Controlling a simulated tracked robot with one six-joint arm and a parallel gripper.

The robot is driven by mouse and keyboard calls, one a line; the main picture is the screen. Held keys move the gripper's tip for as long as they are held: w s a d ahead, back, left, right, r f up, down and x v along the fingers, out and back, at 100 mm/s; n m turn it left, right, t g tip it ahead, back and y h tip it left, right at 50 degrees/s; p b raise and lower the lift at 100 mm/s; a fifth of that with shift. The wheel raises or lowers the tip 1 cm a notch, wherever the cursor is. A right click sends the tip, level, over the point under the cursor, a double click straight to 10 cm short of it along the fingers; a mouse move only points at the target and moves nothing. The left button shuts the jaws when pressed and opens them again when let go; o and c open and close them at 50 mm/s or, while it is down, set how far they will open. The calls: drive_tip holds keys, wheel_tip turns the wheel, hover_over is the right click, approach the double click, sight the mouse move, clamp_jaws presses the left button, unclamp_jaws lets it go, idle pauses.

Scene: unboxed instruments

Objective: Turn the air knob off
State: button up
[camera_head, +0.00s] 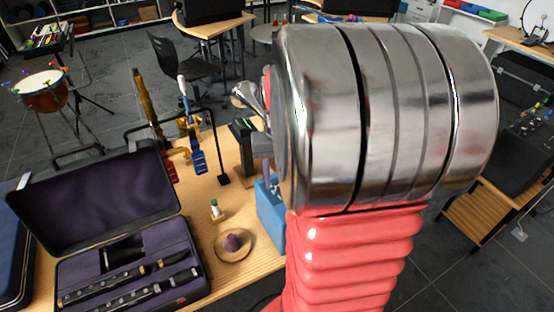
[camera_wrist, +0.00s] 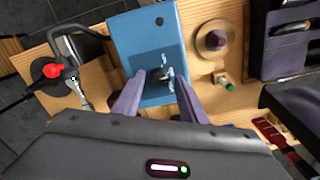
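A blue box (camera_head: 271,212) stands on the wooden table in the head view, partly hidden behind my arm. In the wrist view the blue box (camera_wrist: 150,38) fills the upper middle. A small dark knob (camera_wrist: 160,74) with white marks beside it is on the box's face. My gripper (camera_wrist: 159,82) is open, with its two grey-purple fingers apart, one to each side of the knob. I cannot tell whether either finger touches the knob. In the head view my arm hides most of the gripper.
A wooden dish with a purple cone (camera_head: 233,243) and a green-capped bottle (camera_head: 215,208) are beside the box. An open instrument case (camera_head: 130,225) lies at left. A red ball (camera_wrist: 53,70) and metal part (camera_wrist: 78,92) are left in the wrist view.

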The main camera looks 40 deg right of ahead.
wheel_tip(320, 180, up, 13)
idle(0.5)
drive_tip(key=shift+w, duration=0.1)
idle(0.4)
drive_tip(key=s+a+f+n+t, duration=0.1)
drive_tip(key=a+n, duration=0.3)
drive_tip(key=a, duration=0.8)
drive_tip(key=s+a+f+n+t, duration=0.1)
drive_tip(key=s+a+n+t, duration=0.2)
drive_tip(key=a, duration=0.9)
drive_tip(key=shift+s+a+n+t, duration=0.3)
drive_tip(key=shift+n+t, duration=0.1)
drive_tip(key=shift+t, duration=0.4)
